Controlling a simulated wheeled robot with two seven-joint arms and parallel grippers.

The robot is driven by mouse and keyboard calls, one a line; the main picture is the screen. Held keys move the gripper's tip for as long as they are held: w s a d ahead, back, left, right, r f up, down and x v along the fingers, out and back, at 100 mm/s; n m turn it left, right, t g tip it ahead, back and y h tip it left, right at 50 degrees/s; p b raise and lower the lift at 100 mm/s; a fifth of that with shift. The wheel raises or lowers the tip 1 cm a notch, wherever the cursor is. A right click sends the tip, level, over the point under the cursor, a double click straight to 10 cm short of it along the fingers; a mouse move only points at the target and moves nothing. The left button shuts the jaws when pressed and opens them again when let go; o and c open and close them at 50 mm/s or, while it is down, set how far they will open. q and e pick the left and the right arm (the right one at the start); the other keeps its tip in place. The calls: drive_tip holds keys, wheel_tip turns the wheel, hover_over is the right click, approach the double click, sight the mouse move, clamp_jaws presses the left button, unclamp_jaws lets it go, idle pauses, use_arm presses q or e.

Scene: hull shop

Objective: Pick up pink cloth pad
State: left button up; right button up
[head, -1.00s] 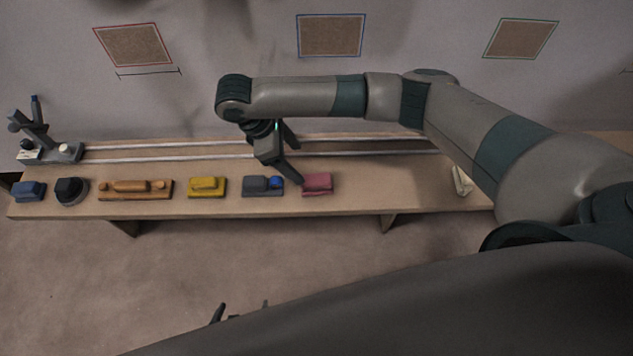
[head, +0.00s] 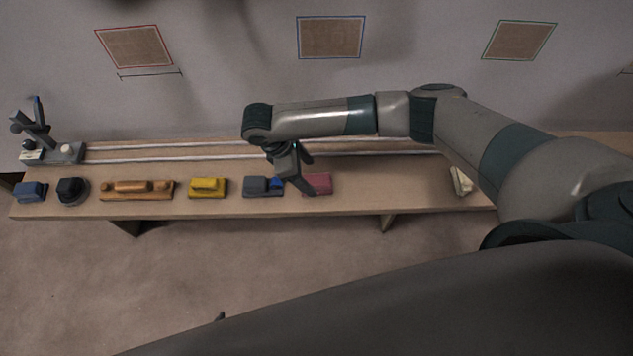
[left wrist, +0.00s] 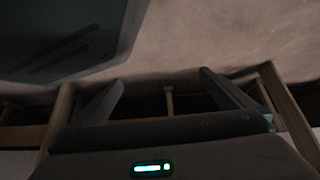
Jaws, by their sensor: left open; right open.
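The pink cloth pad (head: 323,184) lies on the long wooden bench in the head view, right of the grey-and-blue item. My right gripper (head: 312,176) is open and empty over the pad's left side. One finger covers part of the pad's left edge. I cannot tell whether it touches the pad. The pad is not in the left wrist view.
On the bench (head: 350,202), left of the pad, sit a grey-and-blue item (head: 262,186), a yellow block (head: 208,187), an orange tool (head: 136,189), a dark round item (head: 72,191) and a blue block (head: 30,191). Rails (head: 200,156) run behind.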

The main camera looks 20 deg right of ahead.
sight(314, 180)
drive_tip(key=shift+s+d+f, duration=0.1)
drive_tip(key=shift+d+f, duration=0.1)
drive_tip(key=shift+f, duration=0.15)
drive_tip(key=x, duration=0.3)
drive_tip(key=shift+p, duration=0.4)
drive_tip(key=shift+d+f, duration=0.2)
drive_tip(key=shift+f, duration=0.2)
use_arm(q)
drive_tip(key=s, duration=0.1)
drive_tip(key=s+f, duration=0.1)
drive_tip(key=s+a+g, duration=0.1)
drive_tip(key=shift+s+f, duration=0.2)
drive_tip(key=shift+s, duration=0.05)
drive_tip(key=shift+w, duration=0.2)
use_arm(e)
drive_tip(key=c, duration=1.2)
